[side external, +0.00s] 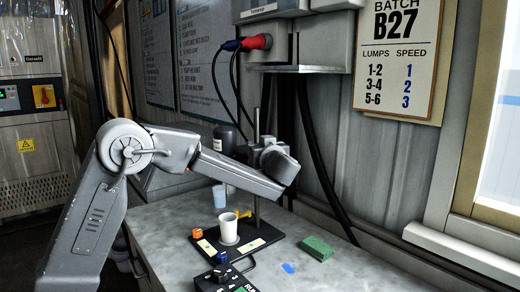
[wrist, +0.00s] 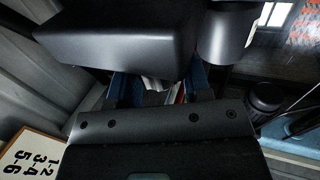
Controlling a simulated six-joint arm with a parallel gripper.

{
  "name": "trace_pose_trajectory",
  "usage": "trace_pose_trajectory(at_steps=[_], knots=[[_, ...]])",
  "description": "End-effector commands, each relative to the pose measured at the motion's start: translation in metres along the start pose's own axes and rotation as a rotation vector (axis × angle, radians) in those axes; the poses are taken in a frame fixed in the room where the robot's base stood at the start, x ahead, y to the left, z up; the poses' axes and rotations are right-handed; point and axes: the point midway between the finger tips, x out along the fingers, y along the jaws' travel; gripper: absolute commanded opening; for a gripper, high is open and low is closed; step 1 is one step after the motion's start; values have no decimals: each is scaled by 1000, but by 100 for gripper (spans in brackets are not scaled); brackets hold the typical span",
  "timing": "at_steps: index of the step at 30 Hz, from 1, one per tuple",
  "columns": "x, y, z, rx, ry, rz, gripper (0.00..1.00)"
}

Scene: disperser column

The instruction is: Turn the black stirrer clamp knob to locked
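In the side external view, my arm reaches in from the left to the upright metal rod (side external: 257,125) of the stirrer stand. My wrist end covers the middle of the rod, and I cannot pick out the black clamp knob. My gripper is hidden there behind my own links. In the wrist view, two blue parts that look like the fingers of my gripper (wrist: 162,88) stand apart. A pale patch and a thin red edge show between them. A large dark block and a grey cylinder (wrist: 228,35) cover their far ends, so contact with the knob is unclear.
A green block (side external: 317,248) and a black control box (side external: 222,278) lie in front.

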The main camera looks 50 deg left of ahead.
Motion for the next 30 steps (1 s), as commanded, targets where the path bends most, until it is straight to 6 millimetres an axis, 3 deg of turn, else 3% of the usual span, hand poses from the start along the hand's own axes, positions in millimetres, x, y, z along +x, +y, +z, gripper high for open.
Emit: trace_pose_trajectory(at_steps=[10,20,30], knots=[[0,0,0,0,0,0,13],[0,-2,0,1,1,55,13],[1,-4,-1,3,0,298,13]])
